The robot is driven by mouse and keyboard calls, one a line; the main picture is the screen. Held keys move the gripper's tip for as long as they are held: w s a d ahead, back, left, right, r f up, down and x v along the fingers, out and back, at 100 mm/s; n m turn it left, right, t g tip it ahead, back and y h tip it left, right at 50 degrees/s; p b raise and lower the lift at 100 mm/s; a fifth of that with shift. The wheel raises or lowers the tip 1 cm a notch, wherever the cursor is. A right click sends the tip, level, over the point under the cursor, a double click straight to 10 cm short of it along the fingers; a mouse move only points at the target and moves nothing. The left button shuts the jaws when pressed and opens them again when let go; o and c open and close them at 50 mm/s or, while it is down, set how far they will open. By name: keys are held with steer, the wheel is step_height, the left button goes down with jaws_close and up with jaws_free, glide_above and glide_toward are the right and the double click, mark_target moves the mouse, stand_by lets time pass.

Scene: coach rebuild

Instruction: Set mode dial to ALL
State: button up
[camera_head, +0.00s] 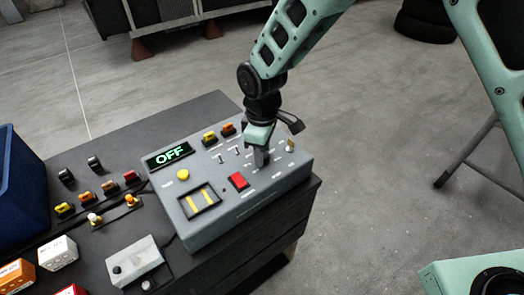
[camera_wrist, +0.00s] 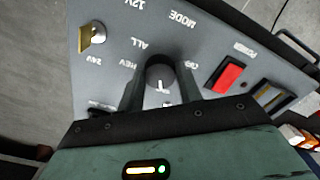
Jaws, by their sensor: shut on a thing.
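The grey control box (camera_head: 250,205) stands on the dark bench, and its green display (camera_head: 168,155) reads OFF. The black mode dial (camera_wrist: 161,72) shows in the wrist view, below the printed MODE label, with ALL, HEV and OFF printed around it. My gripper (camera_wrist: 160,80) is shut on the dial, one finger on each side. In the head view my gripper (camera_head: 262,157) points down onto the box's right part and hides the dial. A light mark shows on the dial, but I cannot tell exactly which label it points to.
A red switch (camera_head: 238,181) and a yellow-striped panel (camera_head: 199,200) lie left of the dial. A key switch (camera_wrist: 92,37) and small toggles (camera_head: 220,158) are close by. A small grey box (camera_head: 140,262), several coloured parts and a blue bin (camera_head: 18,185) are farther left.

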steer(key=m, duration=0.4)
steer(key=shift+m, duration=0.3)
steer(key=m, duration=0.3)
steer(key=shift+m, duration=0.3)
steer(key=m, duration=0.4)
steer(key=shift+r, duration=0.1)
steer(key=m+p, duration=0.1)
steer(key=m, duration=0.3)
steer(key=m+p, duration=0.1)
steer(key=m, duration=0.2)
steer(key=shift+m, duration=0.4)
steer(key=m+p, duration=0.1)
steer(key=m, duration=0.2)
steer(key=shift+r+m+p, duration=0.1)
steer(key=shift+m+p, duration=0.2)
steer(key=shift+p, duration=0.05)
steer(key=m+p, duration=0.2)
steer(key=m, duration=0.2)
steer(key=shift+w+m+p, duration=0.1)
steer(key=shift+m+p, duration=0.4)
steer(key=shift+m, duration=0.7)
